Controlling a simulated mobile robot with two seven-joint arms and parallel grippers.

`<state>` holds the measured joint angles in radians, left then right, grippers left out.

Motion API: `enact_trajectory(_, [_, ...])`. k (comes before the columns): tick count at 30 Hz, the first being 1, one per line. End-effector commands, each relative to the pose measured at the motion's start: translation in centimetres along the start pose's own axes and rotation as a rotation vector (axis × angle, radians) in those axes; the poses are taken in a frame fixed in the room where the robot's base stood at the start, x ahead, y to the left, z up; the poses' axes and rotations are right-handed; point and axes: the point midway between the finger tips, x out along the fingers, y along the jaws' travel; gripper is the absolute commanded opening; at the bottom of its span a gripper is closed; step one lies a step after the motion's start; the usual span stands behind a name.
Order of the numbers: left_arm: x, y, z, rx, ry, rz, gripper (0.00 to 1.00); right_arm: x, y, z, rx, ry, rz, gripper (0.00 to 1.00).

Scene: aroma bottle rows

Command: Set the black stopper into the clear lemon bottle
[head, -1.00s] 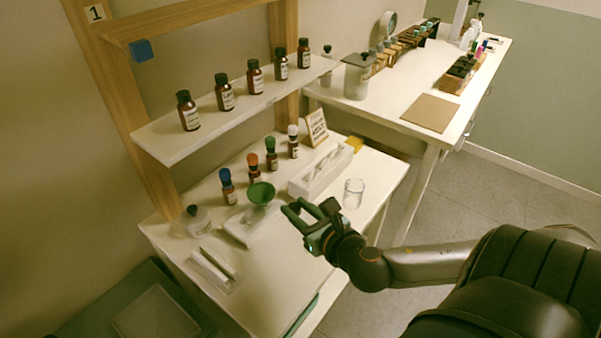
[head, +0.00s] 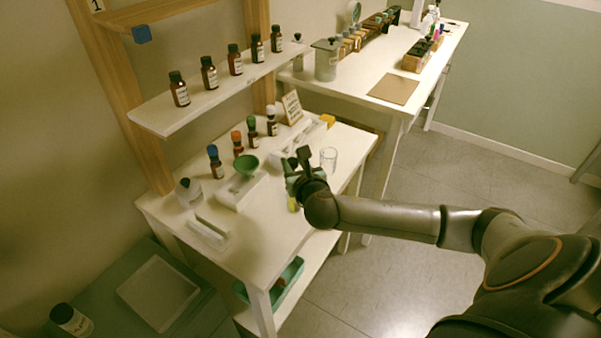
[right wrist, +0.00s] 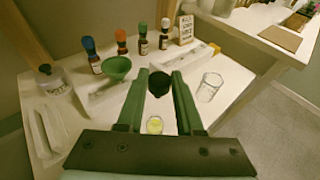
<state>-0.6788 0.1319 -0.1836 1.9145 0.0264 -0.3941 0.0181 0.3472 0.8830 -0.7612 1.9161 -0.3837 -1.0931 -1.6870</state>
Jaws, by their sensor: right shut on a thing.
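My right gripper (head: 297,172) is above the front part of the white table. In the right wrist view its green fingers (right wrist: 158,88) are shut on the black stopper (right wrist: 159,84), which sits between the fingertips. The clear lemon bottle (right wrist: 155,125) shows below and between the fingers, with yellow in it. In the head view only a yellowish part of this bottle (head: 292,204) shows under the gripper; the rest is hidden. The stopper looks apart from the bottle. My left gripper is not in view.
A green funnel (head: 247,165) on a white stand, several dropper bottles (head: 252,133) and an empty glass (head: 328,159) stand around the gripper. A shelf of brown bottles (head: 235,60) is behind. The table's front left (head: 255,240) is clear.

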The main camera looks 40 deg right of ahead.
Motion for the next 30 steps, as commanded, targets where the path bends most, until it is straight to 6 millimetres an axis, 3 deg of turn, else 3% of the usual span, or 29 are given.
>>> enact_trajectory(22, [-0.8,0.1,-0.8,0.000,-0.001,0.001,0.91,0.2,0.1,0.6,0.001,0.001,-0.008,0.00])
enact_trajectory(30, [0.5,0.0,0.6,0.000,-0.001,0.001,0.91,1.1,0.1,-2.2,0.001,0.000,-0.009,0.00])
